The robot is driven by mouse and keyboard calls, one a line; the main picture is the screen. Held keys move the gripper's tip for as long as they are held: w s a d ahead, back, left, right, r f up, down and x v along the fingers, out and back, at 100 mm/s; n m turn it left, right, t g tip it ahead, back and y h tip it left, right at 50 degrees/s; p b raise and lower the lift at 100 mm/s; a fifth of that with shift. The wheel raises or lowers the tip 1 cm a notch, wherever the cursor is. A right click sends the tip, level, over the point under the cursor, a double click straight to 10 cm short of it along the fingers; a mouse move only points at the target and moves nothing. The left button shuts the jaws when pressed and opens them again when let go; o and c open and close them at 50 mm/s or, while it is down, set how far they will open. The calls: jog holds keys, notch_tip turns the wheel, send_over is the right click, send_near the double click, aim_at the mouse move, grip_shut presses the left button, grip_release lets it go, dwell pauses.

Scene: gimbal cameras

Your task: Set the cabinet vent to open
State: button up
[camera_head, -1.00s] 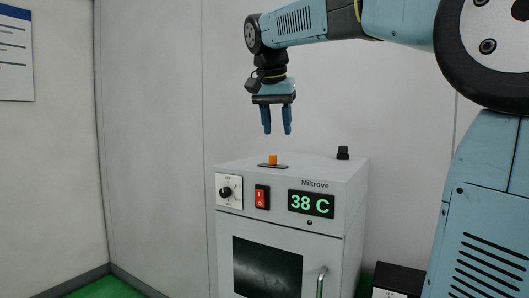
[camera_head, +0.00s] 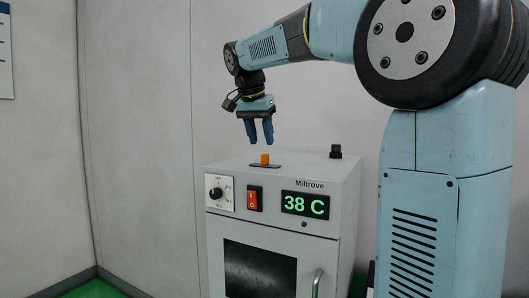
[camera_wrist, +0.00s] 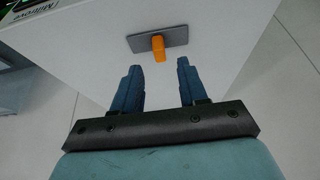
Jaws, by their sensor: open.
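The cabinet (camera_head: 320,165) is a pale grey box marked "Miltrove". Its vent control is an orange tab (camera_head: 265,158) on a dark plate (camera_head: 279,166) on the cabinet's top, near the front edge. In the wrist view the orange tab (camera_wrist: 158,47) stands on its grey plate (camera_wrist: 175,36), just beyond the fingertips. My gripper (camera_head: 260,144) is open and empty, pointing down just above the tab and apart from it. In the wrist view my gripper (camera_wrist: 158,66) has its fingers spread to both sides of the tab's line. No vent marking is readable.
The cabinet front has a black knob (camera_head: 216,193), a red rocker switch (camera_head: 253,198), a display (camera_head: 305,204) reading 38 C, and a windowed door with a handle (camera_head: 317,283). A black fitting (camera_head: 336,151) stands at the top's back right. Walls stand behind and at left.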

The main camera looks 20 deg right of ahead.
aim_at(265, 154)
jog(key=shift+x, duration=2.6)
grip_shut()
